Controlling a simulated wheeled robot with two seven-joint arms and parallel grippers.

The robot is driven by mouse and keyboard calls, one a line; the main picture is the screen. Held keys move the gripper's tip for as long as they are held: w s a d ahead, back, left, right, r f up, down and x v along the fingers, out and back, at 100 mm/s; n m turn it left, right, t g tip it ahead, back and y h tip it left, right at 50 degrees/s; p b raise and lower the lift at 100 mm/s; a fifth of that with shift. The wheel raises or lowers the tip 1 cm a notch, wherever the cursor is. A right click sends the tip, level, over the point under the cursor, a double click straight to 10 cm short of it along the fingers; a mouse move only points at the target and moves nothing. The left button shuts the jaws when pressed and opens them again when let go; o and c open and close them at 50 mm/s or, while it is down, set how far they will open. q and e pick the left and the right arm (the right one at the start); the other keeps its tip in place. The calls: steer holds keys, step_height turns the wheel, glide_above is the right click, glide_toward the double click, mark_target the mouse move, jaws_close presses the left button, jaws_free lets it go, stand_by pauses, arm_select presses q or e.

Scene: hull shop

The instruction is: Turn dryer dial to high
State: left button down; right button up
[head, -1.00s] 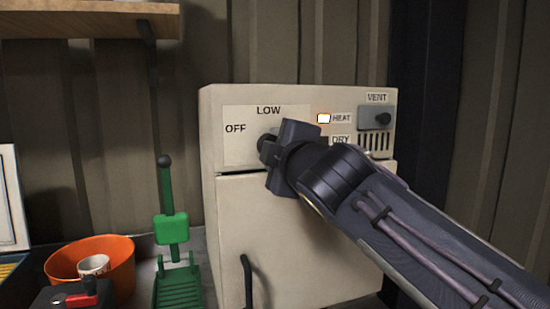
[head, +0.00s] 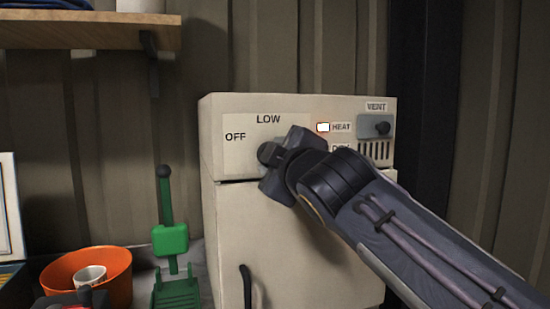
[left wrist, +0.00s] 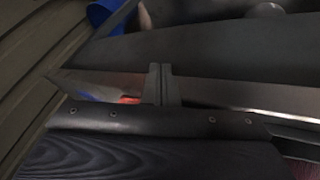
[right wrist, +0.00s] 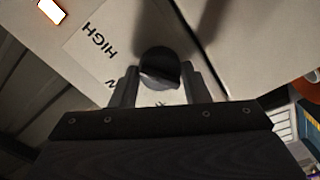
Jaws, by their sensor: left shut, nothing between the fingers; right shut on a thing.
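The cream dryer (head: 300,235) stands against the ribbed wall, with a control plate on its upper front marked OFF and LOW. The dark round dial (head: 266,153) sits below LOW, partly covered by my right gripper (head: 273,156). In the right wrist view the dial (right wrist: 160,66) is between the two fingers of the right gripper (right wrist: 163,82), which is shut on it. The HIGH label (right wrist: 98,42) shows there beside the dial; my gripper hides it in the head view. The dial's pointer cannot be made out. My left gripper (left wrist: 162,84) is shut and empty, outside the head view.
A green lever device (head: 170,240) and an orange bowl (head: 110,265) holding a white cup (head: 90,276) stand left of the dryer. A wooden shelf (head: 90,32) is above.

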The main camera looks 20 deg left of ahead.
steer(key=o, duration=1)
steer(key=shift+c, duration=0.2)
steer(key=b+v, duration=0.2)
steer(key=v, duration=0.5)
steer(key=shift+s+d, duration=0.25)
steer(key=shift+s, duration=0.1)
